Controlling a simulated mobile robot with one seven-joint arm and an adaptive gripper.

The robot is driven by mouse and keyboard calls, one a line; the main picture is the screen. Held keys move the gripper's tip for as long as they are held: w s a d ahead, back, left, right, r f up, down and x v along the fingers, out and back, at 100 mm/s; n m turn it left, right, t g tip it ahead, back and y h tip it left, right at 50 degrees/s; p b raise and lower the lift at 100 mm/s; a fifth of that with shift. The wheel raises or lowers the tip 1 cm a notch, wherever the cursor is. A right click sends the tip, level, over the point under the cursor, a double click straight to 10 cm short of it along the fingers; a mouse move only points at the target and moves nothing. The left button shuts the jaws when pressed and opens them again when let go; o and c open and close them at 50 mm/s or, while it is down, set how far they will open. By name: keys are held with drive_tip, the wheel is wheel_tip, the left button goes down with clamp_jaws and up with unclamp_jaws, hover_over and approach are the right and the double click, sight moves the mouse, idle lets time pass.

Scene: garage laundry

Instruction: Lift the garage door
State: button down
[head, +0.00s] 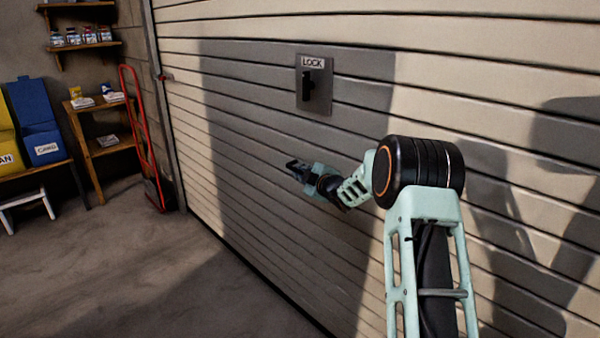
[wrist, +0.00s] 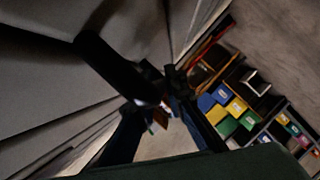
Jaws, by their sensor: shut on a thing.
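The garage door (head: 270,120) is a beige slatted door that fills the head view from the middle to the right and reaches down to the floor. A grey plate marked LOCK (head: 314,95) with a dark knob is on it. My gripper (head: 294,167) is close to the door, below and left of the plate. In the wrist view, a dark bar-like handle (wrist: 112,68) runs beside the door slats to the fingertips of my gripper (wrist: 163,98), which is shut on it. The exact contact is dark and partly hidden.
A red hand truck (head: 142,130) stands by the door's left edge. Left of it are a wooden shelf stand (head: 100,150), a blue bin (head: 40,140) and a wall shelf with jars (head: 85,45). The concrete floor (head: 130,270) before the door is clear.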

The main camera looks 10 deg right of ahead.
drive_tip(key=p, duration=2)
approach(300, 79)
drive_tip(key=w+a, duration=0.1)
drive_tip(key=a, duration=0.1)
drive_tip(key=w+a, duration=0.1)
drive_tip(key=shift+w+a+f, duration=0.3)
drive_tip(key=shift+w+a, duration=0.05)
drive_tip(key=shift+a, duration=0.05)
drive_tip(key=c, duration=2)
unclamp_jaws()
drive_tip(key=shift+f, duration=0.15)
drive_tip(key=shift+o, duration=0.2)
drive_tip(key=shift+f, duration=0.1)
drive_tip(key=shift+s, duration=0.1)
drive_tip(key=v, duration=1.2)
